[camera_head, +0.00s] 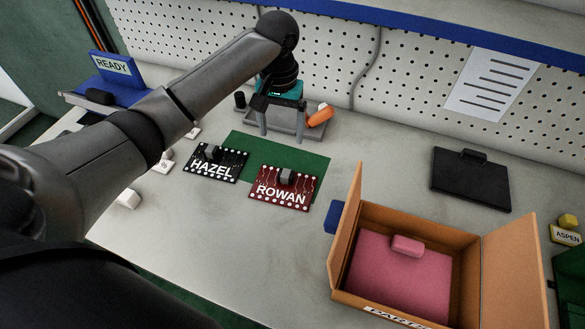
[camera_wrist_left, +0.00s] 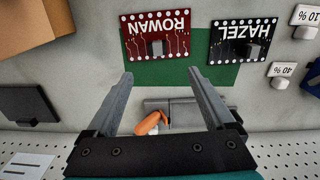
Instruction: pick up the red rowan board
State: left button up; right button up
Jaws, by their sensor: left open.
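The red ROWAN board (camera_head: 283,187) lies flat, partly on the green mat (camera_head: 300,160) and partly over its front edge, with a grey block standing on it. In the left wrist view the red board (camera_wrist_left: 140,45) is upside down, beyond the fingertips and a little left of centre. My left gripper (camera_head: 277,138) is open and empty, above the back of the mat, behind the board and apart from it. Its two fingers show in the left wrist view (camera_wrist_left: 160,72). My right gripper is in neither view.
The black HAZEL board (camera_head: 215,168) lies just left of the red board. An open cardboard box (camera_head: 342,240) with pink foam stands to the right. A grey tray (camera_head: 300,135) with an orange-handled tool is under my left gripper. A black flat case (camera_head: 470,185) lies at back right.

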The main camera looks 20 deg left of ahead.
pick_arm(q)
jog(key=b, duration=0.2)
send_over(285, 176)
jog(key=f, duration=1)
jog(key=shift+a, duration=0.3)
jog(key=f, duration=0.1)
jog(key=f+b, duration=0.1)
jog(key=f, duration=0.3)
jog(key=shift+s+d+f+b, duration=0.1)
jog(key=shift+d+b, duration=0.2)
jog(key=shift+b, duration=0.1)
grip_shut()
